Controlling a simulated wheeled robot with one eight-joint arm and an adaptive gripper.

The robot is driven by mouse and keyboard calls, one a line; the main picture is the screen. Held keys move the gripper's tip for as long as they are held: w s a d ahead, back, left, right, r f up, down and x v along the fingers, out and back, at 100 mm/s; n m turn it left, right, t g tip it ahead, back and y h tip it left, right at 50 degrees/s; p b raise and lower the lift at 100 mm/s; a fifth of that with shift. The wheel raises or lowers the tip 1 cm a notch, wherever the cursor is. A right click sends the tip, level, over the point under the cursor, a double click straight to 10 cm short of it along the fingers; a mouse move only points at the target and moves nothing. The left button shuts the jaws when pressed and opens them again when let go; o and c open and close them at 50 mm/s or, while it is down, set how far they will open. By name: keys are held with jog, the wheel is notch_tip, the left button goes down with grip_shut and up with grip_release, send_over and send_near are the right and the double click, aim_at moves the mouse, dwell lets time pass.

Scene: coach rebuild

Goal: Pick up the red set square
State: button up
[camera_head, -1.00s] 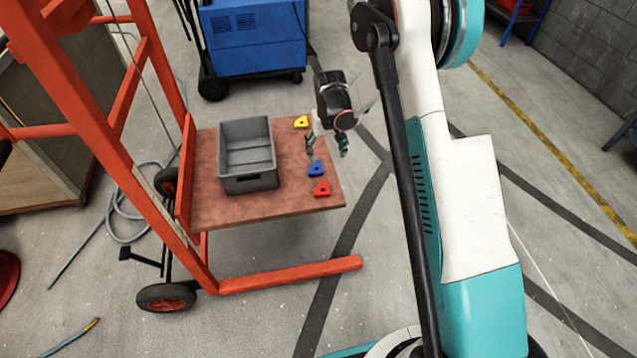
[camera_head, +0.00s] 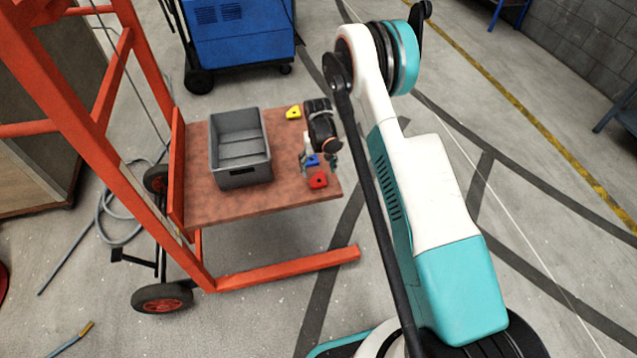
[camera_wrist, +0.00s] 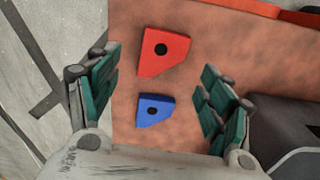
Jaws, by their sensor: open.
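The red set square (camera_head: 318,180) lies flat near the front right corner of the brown board (camera_head: 225,203). It also shows in the wrist view (camera_wrist: 165,52), a flat piece with a dark round hole. A blue set square (camera_head: 312,160) lies just behind it, and in the wrist view (camera_wrist: 154,111) it is below the red one. My gripper (camera_head: 319,166) is open and empty above the board, close to the blue and red pieces. In the wrist view its green-padded fingers (camera_wrist: 160,100) stand apart on either side of the blue piece, with the red one farther ahead.
A grey open crate (camera_head: 241,178) stands on the board left of the pieces. A yellow set square (camera_head: 293,112) lies at the back. The board sits on an orange trolley frame (camera_head: 290,269). A blue machine (camera_head: 240,35) stands behind on the floor.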

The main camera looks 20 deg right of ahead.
aim_at(317, 179)
jog(key=f+b, duration=0.2)
jog(key=f, duration=0.1)
jog(key=f+b, duration=0.1)
jog(key=f, duration=0.1)
jog(key=shift+s+a+f, duration=0.15)
jog(key=shift+s+a, duration=0.05)
jog(key=shift+s, duration=0.05)
jog(key=c, duration=1.2)
